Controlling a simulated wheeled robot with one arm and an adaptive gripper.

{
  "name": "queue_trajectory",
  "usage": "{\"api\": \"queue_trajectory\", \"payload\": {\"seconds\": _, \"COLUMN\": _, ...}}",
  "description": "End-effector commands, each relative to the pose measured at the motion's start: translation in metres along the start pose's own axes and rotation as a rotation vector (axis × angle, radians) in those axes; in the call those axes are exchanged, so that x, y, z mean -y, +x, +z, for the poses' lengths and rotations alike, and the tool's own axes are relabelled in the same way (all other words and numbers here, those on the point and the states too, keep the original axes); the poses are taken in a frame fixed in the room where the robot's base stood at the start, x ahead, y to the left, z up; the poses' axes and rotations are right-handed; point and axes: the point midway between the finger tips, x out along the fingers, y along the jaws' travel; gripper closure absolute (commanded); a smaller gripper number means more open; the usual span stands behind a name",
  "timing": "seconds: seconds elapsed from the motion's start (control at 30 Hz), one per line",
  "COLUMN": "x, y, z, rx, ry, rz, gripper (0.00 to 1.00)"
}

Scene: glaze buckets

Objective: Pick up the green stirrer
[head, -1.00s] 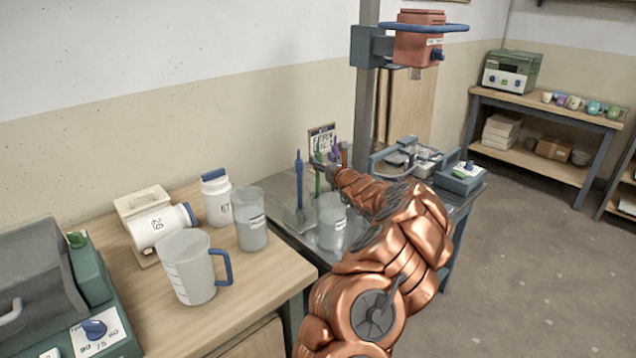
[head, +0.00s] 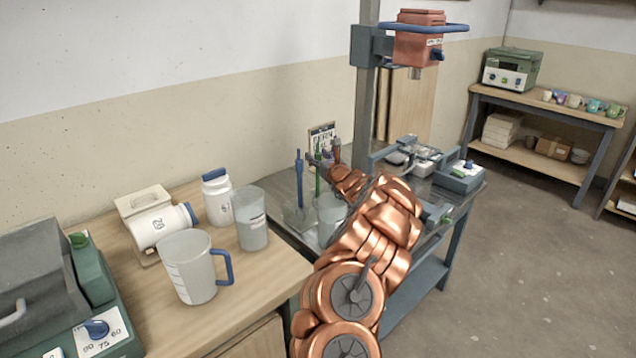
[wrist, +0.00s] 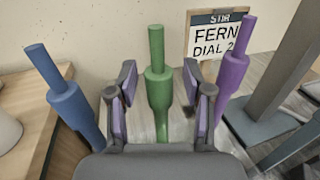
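The green stirrer (wrist: 158,88) stands upright in the wrist view, between the blue stirrer (wrist: 66,95) on the left and the purple stirrer (wrist: 234,85) on the right. My gripper (wrist: 160,80) is open, with one finger on each side of the green stirrer and gaps showing between. In the head view the green stirrer (head: 317,180) stands on the metal table, partly hidden by my gripper. The blue stirrer (head: 299,178) is left of it. The purple stirrer is mostly hidden behind my arm there.
A sign reading FERN DIAL 2 (wrist: 214,36) stands behind the stirrers. A clear beaker (head: 329,215) stands close in front of them, partly hidden by my arm. A beaker (head: 250,220) and a blue-handled jug (head: 192,268) are on the wooden bench. A grey post (head: 363,110) rises behind.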

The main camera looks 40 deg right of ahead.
Motion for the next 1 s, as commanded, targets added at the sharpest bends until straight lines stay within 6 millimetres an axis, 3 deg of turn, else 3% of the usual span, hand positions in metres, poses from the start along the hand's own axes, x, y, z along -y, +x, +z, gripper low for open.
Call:
{"api": "queue_trajectory", "payload": {"seconds": 0.07, "x": 0.000, "y": 0.000, "z": 0.000, "rx": 0.000, "ry": 0.000, "rz": 0.000, "gripper": 0.61}}
{"api": "queue_trajectory", "payload": {"seconds": 0.43, "x": 0.000, "y": 0.000, "z": 0.000, "rx": 0.000, "ry": 0.000, "rz": 0.000, "gripper": 1.00}}
{"api": "queue_trajectory", "payload": {"seconds": 0.8, "x": 0.000, "y": 0.000, "z": 0.002, "rx": 0.000, "ry": 0.000, "rz": 0.000, "gripper": 1.00}}
{"api": "queue_trajectory", "payload": {"seconds": 1.0, "x": 0.000, "y": 0.000, "z": 0.022, "rx": 0.003, "ry": -0.002, "rz": 0.000, "gripper": 1.00}}
